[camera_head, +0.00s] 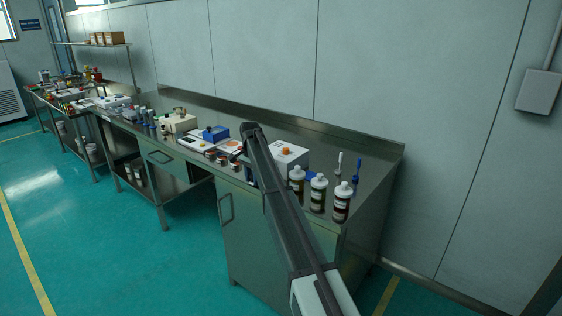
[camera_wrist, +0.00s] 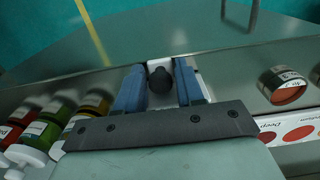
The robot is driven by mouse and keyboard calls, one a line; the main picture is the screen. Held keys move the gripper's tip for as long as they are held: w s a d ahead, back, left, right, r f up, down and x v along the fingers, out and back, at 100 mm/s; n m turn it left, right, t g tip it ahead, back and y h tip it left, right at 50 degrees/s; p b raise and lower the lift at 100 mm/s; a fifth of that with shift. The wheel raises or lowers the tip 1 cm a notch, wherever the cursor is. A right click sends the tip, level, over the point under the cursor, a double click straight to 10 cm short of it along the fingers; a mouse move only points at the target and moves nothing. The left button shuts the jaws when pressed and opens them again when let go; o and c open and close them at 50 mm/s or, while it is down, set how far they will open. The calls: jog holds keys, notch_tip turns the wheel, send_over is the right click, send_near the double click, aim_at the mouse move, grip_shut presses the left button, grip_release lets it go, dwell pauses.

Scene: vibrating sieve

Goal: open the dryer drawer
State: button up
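A white box with an orange knob on top (camera_head: 289,152), which looks like the dryer, stands on the steel bench, partly hidden behind my arm. In the wrist view a round black knob (camera_wrist: 160,80) stands out from a narrow white part (camera_wrist: 155,65), probably the drawer front. My gripper (camera_wrist: 160,72) has its two blue fingers on either side of this knob. The knob fills most of the space between them, with a slim gap seeming to show.
Several bottles (camera_head: 319,192) stand close right of my arm; they also show at left in the wrist view (camera_wrist: 42,128). An orange-lidded jar (camera_wrist: 285,86) stands on the other side. A blue-topped device (camera_head: 214,134) is farther along the bench. The floor in front is clear.

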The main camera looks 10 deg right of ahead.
jog(key=shift+o, duration=0.7)
jog(key=shift+r, duration=0.1)
jog(key=shift+r, duration=3.9)
